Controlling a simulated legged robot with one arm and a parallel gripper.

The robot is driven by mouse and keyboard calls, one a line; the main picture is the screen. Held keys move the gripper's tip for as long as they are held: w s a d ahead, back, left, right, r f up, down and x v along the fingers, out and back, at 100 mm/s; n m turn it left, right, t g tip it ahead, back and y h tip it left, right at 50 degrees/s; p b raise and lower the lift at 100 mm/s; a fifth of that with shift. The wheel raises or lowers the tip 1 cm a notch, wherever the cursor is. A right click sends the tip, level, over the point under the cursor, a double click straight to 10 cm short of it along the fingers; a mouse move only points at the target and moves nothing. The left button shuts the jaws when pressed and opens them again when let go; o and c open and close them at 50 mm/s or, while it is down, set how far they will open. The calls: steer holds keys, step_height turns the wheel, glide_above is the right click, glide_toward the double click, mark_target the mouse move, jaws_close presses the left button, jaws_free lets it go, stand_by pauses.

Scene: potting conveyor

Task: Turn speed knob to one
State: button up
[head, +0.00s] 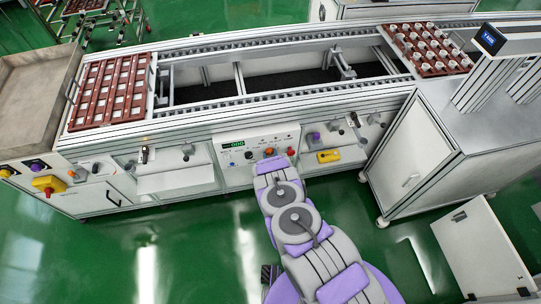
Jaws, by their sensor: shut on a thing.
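The control panel (258,139) is a white box on the front of the conveyor, with a green digital display (237,143) that seems to read zeros. An orange knob (269,151) shows on the panel right at the tip of my gripper (269,159). I take it to be the speed knob, though its label is too small to read. My gripper is shut on it. My own wrist hides the fingers and most of the contact, so the knob's pointer and setting cannot be seen.
A dark knob (249,154) sits left of my gripper and a red button (291,151) to the right. A grey cabinet (411,160) stands farther right. Green floor is open on the left.

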steer(key=shift+a, duration=0.1)
stand_by(0.3)
steer(key=o, duration=1.1)
steer(key=shift+c, duration=0.2)
steer(key=p+v, duration=0.3)
steer(key=v, duration=1.4)
steer(key=shift+s, duration=0.15)
